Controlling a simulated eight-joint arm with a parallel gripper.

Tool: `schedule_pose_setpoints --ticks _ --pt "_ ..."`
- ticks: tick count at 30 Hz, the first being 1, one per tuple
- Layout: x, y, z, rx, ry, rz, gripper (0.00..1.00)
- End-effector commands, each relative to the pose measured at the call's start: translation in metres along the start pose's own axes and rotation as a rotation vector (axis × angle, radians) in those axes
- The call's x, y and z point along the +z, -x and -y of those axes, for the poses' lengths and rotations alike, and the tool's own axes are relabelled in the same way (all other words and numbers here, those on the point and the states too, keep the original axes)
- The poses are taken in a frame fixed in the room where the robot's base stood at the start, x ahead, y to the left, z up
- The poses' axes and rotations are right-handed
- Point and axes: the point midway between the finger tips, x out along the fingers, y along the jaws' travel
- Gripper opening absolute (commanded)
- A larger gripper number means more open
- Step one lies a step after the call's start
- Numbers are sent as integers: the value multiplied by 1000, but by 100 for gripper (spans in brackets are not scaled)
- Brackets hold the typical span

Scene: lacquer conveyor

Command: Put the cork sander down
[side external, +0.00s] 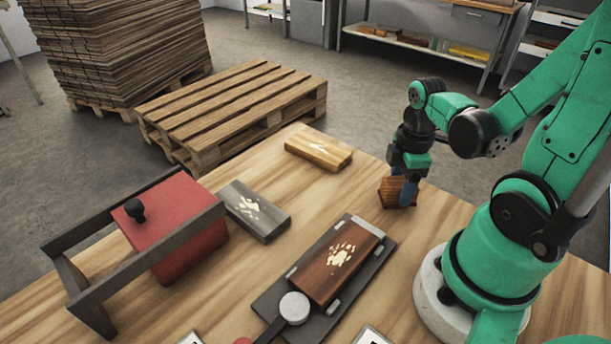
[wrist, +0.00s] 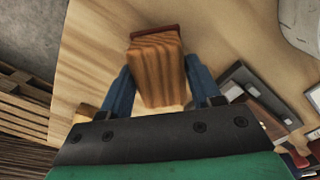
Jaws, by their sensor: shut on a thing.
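The cork sander (side external: 393,191) looks like a small brown wood-grained block with a darker reddish layer on one end. My gripper (side external: 404,190) is shut on it, with the blue fingers on either side, low over the right part of the wooden table. I cannot tell whether its underside touches the tabletop. In the wrist view the sander (wrist: 158,72) sits between the fingers of my gripper (wrist: 160,88), and its dark reddish edge shows at the far end. The fingers hide part of it in the side view.
The wooden table (side external: 345,195) has bare room around the sander. A dark brown board (side external: 335,268) with pale patches lies in a grey fixture (side external: 268,297). A grey block (side external: 254,211), a light wood block (side external: 318,151) and a red box (side external: 180,228) in a dark frame stand farther left.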

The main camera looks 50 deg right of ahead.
Motion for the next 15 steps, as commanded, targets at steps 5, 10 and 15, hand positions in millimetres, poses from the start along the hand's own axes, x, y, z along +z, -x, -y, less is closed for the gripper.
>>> schedule_pose_setpoints --ticks 5,10,15 --pt "0 -11 0 0 0 0 0" --pt "0 -13 1 0 0 0 0" --pt "0 -13 1 0 0 0 65"
